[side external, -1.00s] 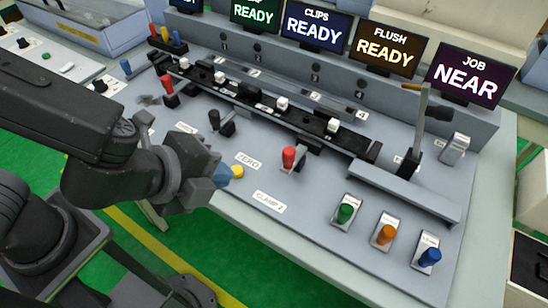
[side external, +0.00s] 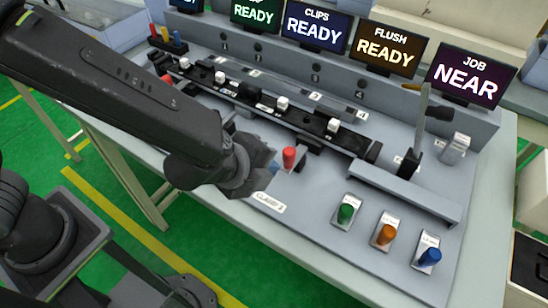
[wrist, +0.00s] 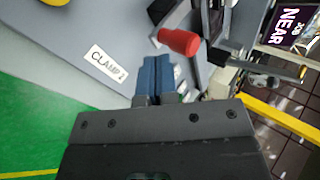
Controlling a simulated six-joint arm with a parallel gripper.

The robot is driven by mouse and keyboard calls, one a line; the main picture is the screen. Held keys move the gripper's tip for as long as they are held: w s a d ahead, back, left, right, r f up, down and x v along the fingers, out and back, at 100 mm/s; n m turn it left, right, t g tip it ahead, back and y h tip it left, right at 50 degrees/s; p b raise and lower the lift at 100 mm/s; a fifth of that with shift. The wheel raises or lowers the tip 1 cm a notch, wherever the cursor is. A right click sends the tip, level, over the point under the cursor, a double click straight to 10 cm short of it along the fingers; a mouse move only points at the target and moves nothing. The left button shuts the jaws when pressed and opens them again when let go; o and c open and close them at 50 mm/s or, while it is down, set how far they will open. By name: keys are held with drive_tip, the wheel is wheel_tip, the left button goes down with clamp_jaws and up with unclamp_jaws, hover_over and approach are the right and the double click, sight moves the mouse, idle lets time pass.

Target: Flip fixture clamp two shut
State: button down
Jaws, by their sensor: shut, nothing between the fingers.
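Clamp two's red-knobbed handle (side external: 289,158) stands up at the front edge of the black fixture rail (side external: 318,123). My wrist hides part of the clamp's base.
Green (side external: 346,213), orange (side external: 386,234) and blue (side external: 430,256) knobs stand to the right near the front edge. An upright lever (side external: 412,155) rises at the rail's right end. Status screens (side external: 385,48) line the back; the job screen (side external: 470,73) reads NEAR.

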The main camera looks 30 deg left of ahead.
drive_tip(key=shift+w+d, duration=0.25)
drive_tip(key=shift+w, duration=0.65)
drive_tip(key=shift+w, duration=2.3)
drive_tip(key=shift+s+a, duration=0.1)
drive_tip(key=shift+s, duration=0.25)
drive_tip(key=s, duration=0.3)
drive_tip(key=shift+a, duration=0.35)
drive_tip(key=v, duration=1)
drive_tip(key=shift+s, duration=0.3)
